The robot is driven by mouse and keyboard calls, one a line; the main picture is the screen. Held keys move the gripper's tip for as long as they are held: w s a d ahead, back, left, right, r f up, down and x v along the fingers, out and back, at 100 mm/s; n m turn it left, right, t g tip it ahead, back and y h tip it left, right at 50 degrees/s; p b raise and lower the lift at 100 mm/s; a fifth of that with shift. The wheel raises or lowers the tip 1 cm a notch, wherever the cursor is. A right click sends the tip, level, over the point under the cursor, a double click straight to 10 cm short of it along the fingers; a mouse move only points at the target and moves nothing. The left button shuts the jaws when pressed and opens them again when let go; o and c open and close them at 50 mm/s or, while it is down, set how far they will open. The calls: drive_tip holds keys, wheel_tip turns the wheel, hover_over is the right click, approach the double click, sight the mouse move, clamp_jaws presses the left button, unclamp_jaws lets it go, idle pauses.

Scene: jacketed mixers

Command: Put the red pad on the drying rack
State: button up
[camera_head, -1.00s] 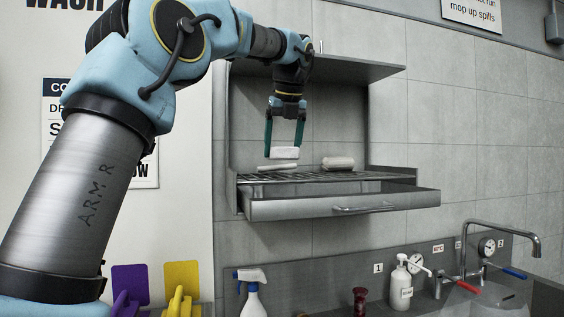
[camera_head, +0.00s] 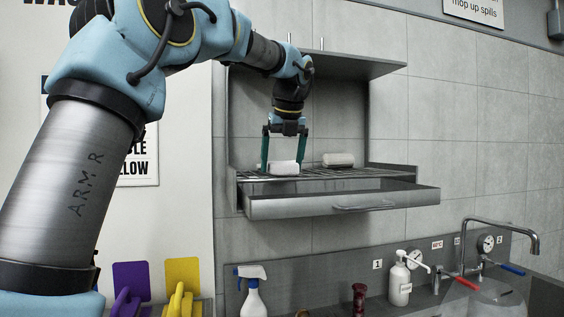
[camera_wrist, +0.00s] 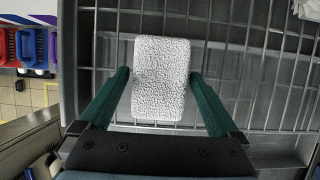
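No red pad shows. A white, rough-surfaced pad (camera_head: 284,168) lies on the wire drying rack (camera_head: 350,173), between the fingers of my gripper (camera_head: 283,165). In the wrist view the pad (camera_wrist: 161,78) lies over the rack wires (camera_wrist: 225,50), roughly in line with them. The fingers of my gripper (camera_wrist: 160,75) stand on both sides of the pad, with a narrow gap at each side, so the gripper looks open. The pad's underside is hidden.
A second whitish, rounded pad (camera_head: 338,160) lies on the rack to the right. An open metal drawer or tray (camera_head: 345,203) juts out below the rack, and a shelf (camera_head: 330,66) hangs above. A spray bottle (camera_head: 252,290), soap pump (camera_head: 399,285) and tap (camera_head: 500,225) are lower down.

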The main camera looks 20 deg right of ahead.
drive_tip(key=shift+r, duration=0.1)
drive_tip(key=v, duration=0.7)
drive_tip(key=shift+s+r+b, duration=0.15)
drive_tip(key=shift+r+b, duration=0.15)
drive_tip(key=shift+b, duration=0.1)
